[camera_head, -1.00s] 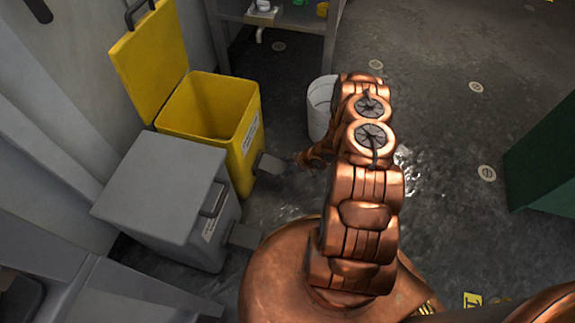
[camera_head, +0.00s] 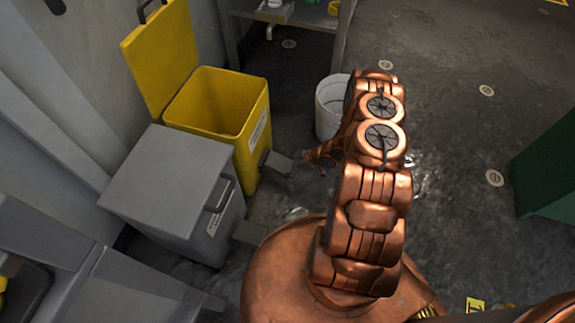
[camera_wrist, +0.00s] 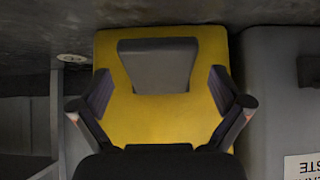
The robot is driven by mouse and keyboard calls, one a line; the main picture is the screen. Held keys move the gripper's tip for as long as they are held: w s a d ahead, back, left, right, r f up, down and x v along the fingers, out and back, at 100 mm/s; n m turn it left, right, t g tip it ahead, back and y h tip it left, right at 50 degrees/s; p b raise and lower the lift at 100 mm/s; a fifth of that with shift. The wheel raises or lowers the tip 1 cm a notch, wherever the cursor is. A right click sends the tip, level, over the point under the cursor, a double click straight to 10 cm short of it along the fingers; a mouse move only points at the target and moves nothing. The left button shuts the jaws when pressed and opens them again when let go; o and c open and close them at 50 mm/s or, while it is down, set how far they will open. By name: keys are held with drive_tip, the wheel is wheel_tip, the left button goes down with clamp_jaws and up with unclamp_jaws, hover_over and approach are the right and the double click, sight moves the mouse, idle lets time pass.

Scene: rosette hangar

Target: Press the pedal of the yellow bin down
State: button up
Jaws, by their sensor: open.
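The yellow bin (camera_head: 238,140) stands against the wall with its lid (camera_head: 160,55) raised and its inside showing empty. Its grey pedal (camera_head: 276,162) sticks out low at the front. In the wrist view the yellow front (camera_wrist: 160,118) fills the middle, upside down, with the grey pedal (camera_wrist: 157,66) above centre. My gripper (camera_head: 318,157) is just in front of the pedal, partly hidden by my arm. In the wrist view my gripper (camera_wrist: 161,90) is open and empty, its fingers either side of the pedal. I cannot tell whether anything touches it.
A grey bin (camera_head: 165,180) with a shut lid stands beside the yellow one, its own pedal (camera_head: 249,233) low in front. A white bucket (camera_head: 330,108) stands behind my arm. A metal table (camera_head: 290,15) is at the back, a green block (camera_head: 550,165) at right.

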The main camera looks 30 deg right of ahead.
drive_tip(key=v, duration=1)
drive_tip(key=shift+r, duration=0.25)
drive_tip(key=shift+d, duration=0.15)
idle(0.9)
